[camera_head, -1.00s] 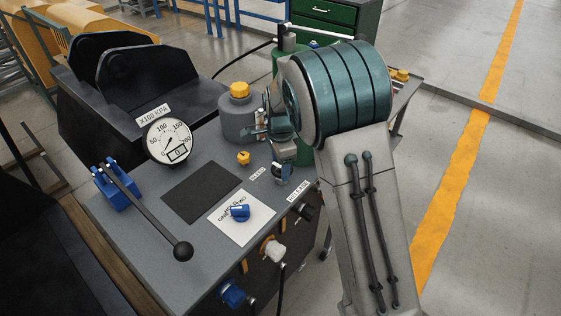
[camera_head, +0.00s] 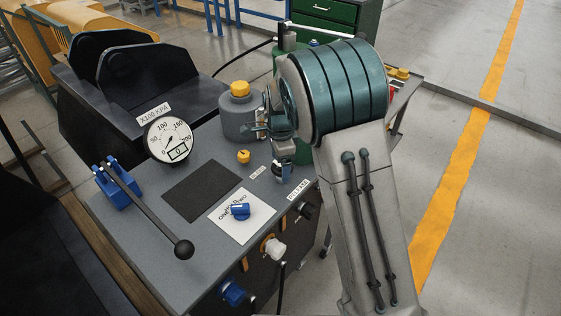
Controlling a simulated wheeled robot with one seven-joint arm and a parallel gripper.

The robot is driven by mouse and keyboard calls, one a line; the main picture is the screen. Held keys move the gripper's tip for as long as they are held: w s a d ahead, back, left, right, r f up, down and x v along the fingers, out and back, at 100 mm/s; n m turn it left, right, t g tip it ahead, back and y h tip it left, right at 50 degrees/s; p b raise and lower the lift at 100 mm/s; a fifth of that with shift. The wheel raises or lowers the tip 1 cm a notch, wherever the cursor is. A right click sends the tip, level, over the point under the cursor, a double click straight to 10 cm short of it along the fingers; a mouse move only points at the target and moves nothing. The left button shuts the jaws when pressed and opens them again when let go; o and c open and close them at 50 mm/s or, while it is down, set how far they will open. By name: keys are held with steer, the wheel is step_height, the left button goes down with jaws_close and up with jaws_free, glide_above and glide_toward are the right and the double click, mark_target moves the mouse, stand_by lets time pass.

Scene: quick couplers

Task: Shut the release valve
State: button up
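The grey bench panel (camera_head: 150,229) carries a white label reading RELEASE (camera_head: 298,189) near its right front corner. My gripper (camera_head: 281,176) points down just behind this label, close to the panel. It is small and partly covered by my own wrist, so I cannot tell whether its fingers are open, shut or touching anything. The release valve is not clearly visible; my gripper hides the spot behind the label. The round gauge (camera_head: 168,139) at the back left shows 0 on its small display.
A yellow knob (camera_head: 244,157) stands near a second label, left of my gripper. A grey canister with a yellow cap (camera_head: 239,90) stands behind. A blue knob (camera_head: 240,211) lies on a white plate. A long black lever (camera_head: 150,213) crosses the left side.

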step_height(320, 180, up, 14)
stand_by(0.6)
steer(key=shift+f, duration=0.1)
steer(key=s+d+r+n+t, duration=0.1)
steer(key=s+d+r+n, duration=0.3)
steer(key=s+d+n, duration=0.55)
steer(key=s+d+f+n+t, duration=0.1)
steer(key=s+d+n, duration=0.1)
steer(key=s, duration=0.6)
steer(key=s+d+f+n+p, duration=0.1)
steer(key=s+d+f+n, duration=0.1)
steer(key=s, duration=0.5)
steer(key=d+n, duration=0.1)
steer(key=d, duration=0.1)
steer(key=shift+s+d+f+t, duration=0.2)
steer(key=shift+s+d+t, duration=0.2)
